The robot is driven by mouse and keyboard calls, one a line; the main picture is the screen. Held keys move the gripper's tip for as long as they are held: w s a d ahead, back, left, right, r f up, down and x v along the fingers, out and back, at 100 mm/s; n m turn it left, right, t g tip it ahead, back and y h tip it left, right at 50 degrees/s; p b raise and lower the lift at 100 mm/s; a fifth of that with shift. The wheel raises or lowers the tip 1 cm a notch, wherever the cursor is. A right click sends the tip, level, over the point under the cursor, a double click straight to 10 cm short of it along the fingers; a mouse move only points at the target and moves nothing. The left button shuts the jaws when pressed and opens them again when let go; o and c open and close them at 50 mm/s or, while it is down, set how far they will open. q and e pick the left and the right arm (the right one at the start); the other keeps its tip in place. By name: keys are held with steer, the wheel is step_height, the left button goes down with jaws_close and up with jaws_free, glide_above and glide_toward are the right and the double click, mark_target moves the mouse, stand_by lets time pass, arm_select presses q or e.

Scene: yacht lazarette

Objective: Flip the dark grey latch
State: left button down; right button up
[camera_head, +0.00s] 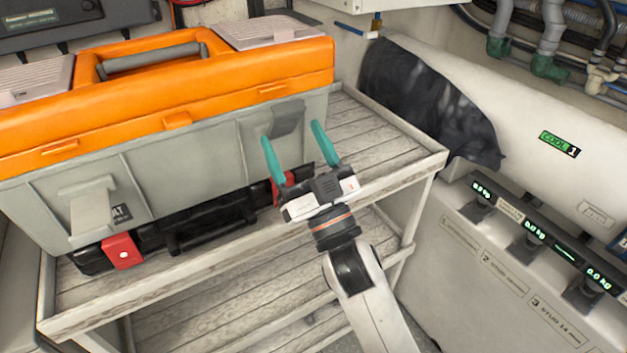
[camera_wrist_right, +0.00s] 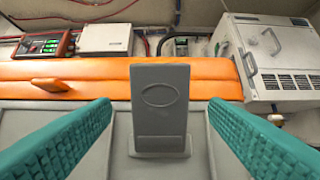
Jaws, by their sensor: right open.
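The dark grey latch (camera_head: 288,117) is a flat flap near the right end of the front of the grey toolbox (camera_head: 190,165) with an orange lid (camera_head: 215,85). In the right wrist view the latch (camera_wrist_right: 160,110) faces me, upright and centred, with an oval mark, and its upper part overlaps the orange band. My right gripper (camera_head: 291,132) is open in front of it. Its teal fingers stand one on each side of the latch, with a gap on both sides in the wrist view. My left gripper is not in view.
A light grey latch (camera_head: 93,212) is on the left of the toolbox front. A black case (camera_head: 205,228) with red clasps lies on the slatted shelf (camera_head: 375,140) below the box front. A white tank (camera_head: 530,120) and scale displays stand at the right.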

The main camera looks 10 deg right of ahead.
steer(key=b+v, duration=0.2)
steer(key=v, duration=0.7)
steer(key=shift+s+f, duration=0.15)
steer(key=shift+s, duration=0.05)
